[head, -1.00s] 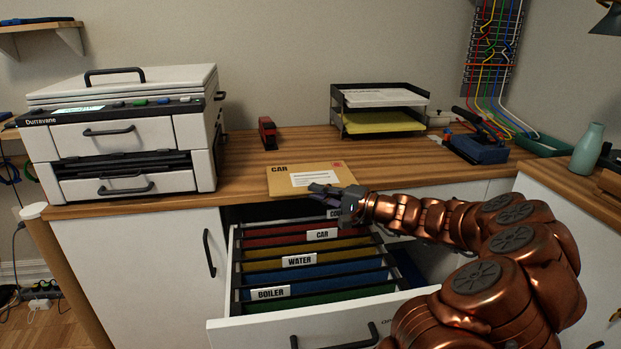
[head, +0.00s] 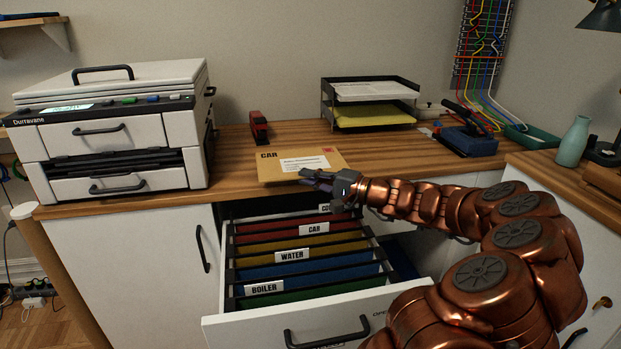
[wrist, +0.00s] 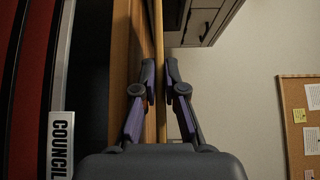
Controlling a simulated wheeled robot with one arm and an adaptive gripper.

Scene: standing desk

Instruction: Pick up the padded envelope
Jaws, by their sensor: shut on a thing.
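The padded envelope (head: 268,172) is a flat tan packet marked CAR, with a white label and a red stamp mark. It is just above the front part of the wooden desk top, over the open drawer's back end. My gripper (head: 315,180) is shut on its front edge, reaching in from the right. In the wrist view the envelope (wrist: 159,40) shows edge-on between the two fingers (wrist: 160,75), with the desk surface (wrist: 125,45) close beside it. Part of the envelope's front edge is hidden by my gripper.
An open drawer (head: 350,307) with coloured hanging files juts out below. A printer (head: 120,130) stands at left, a red stapler (head: 259,127) and paper trays (head: 370,103) behind. A hole punch (head: 470,140) and teal vase (head: 574,141) are at right.

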